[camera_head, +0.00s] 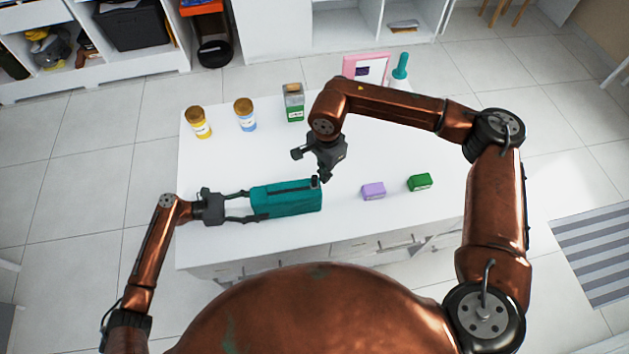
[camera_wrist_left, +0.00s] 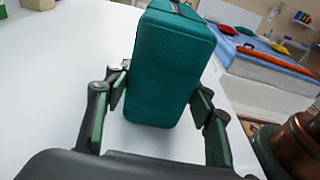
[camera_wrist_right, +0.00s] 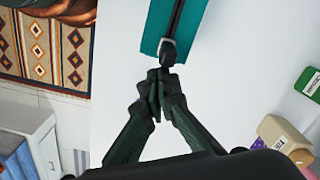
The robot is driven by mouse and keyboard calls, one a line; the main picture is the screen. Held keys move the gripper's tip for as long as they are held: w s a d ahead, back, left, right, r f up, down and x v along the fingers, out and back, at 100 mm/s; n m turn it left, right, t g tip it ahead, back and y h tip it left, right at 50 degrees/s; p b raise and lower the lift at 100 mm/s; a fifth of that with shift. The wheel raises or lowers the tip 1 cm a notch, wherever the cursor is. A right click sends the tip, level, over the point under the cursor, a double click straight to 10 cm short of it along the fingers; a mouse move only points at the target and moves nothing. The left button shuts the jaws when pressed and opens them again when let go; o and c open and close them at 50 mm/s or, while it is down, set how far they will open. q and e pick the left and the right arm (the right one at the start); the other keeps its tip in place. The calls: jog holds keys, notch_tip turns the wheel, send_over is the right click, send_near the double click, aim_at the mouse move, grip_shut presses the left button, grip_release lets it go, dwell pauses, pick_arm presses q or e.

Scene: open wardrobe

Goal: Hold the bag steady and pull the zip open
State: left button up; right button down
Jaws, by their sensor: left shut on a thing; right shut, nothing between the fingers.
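The teal bag (camera_head: 288,201) lies on the white table, with a dark zip line along its top. My left gripper (camera_head: 252,205) is shut on the bag's left end; the left wrist view shows its fingers on both sides of the bag (camera_wrist_left: 170,65). The zip pull (camera_head: 315,181) is at the bag's right end; in the right wrist view the pull (camera_wrist_right: 167,52) shows a metallic loop. My right gripper (camera_head: 324,177) is shut and empty, its fingertips (camera_wrist_right: 158,82) close to the pull. I cannot tell whether they touch it.
A purple box (camera_head: 373,190) and a green box (camera_head: 420,182) lie right of the bag. A pink frame (camera_head: 366,68) stands at the back. Table left of the jars is clear.

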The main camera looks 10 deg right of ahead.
jog(key=shift+a, duration=6.65)
notch_tip(320, 180, up, 8)
jog(key=d, duration=0.1)
jog(key=shift+d, duration=0.2)
jog(key=shift+w, duration=0.1)
pick_arm(q)
jog(key=o, duration=1.1)
jog(key=shift+o, duration=0.3)
jog(key=o, duration=0.4)
